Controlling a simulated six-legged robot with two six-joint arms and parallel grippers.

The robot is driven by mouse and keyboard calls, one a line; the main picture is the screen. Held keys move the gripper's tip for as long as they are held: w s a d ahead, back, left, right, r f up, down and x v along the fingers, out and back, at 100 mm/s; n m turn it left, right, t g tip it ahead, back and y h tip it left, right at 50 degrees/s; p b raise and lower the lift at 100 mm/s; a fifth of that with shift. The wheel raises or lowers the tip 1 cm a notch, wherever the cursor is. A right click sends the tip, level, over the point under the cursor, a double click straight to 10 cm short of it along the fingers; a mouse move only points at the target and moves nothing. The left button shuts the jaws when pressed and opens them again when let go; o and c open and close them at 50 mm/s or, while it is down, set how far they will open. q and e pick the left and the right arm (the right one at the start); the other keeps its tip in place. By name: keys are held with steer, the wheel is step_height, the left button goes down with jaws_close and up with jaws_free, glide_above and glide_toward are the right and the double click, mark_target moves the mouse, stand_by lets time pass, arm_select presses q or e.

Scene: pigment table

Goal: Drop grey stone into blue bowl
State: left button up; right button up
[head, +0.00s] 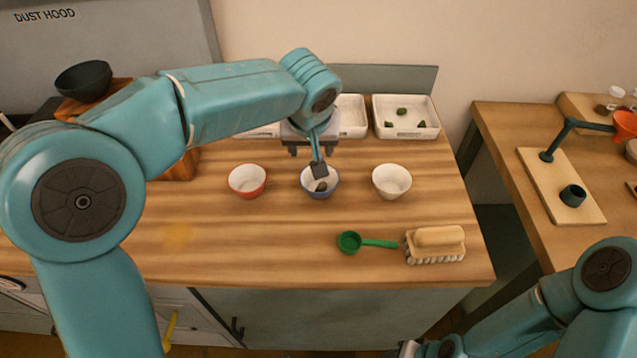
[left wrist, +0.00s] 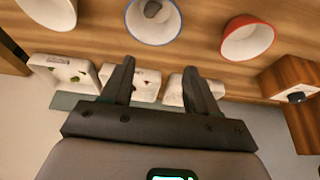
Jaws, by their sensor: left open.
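The blue-rimmed bowl (head: 308,192) stands in the middle of the wooden table, between two other bowls. The grey stone (head: 321,186) lies inside it, partly covered by my gripper in the head view. In the left wrist view the blue bowl (left wrist: 146,34) is cut by the top edge, and the stone (left wrist: 152,9) shows in it. My left gripper (head: 318,168) is over the blue bowl in the head view. In the left wrist view its fingers (left wrist: 159,68) are apart with nothing between them. My right gripper (head: 406,348) is only partly visible at the bottom edge.
A red bowl (head: 247,190) stands left and a white bowl (head: 391,192) right of the blue one. White trays stand behind; the right tray (head: 406,132) holds green pieces. A green scoop (head: 350,242) and a brush (head: 435,245) lie near the front right. The front left is clear.

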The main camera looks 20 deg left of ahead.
arm_select(q)
steer(key=v, duration=1.3)
steer(key=shift+s+r, duration=0.2)
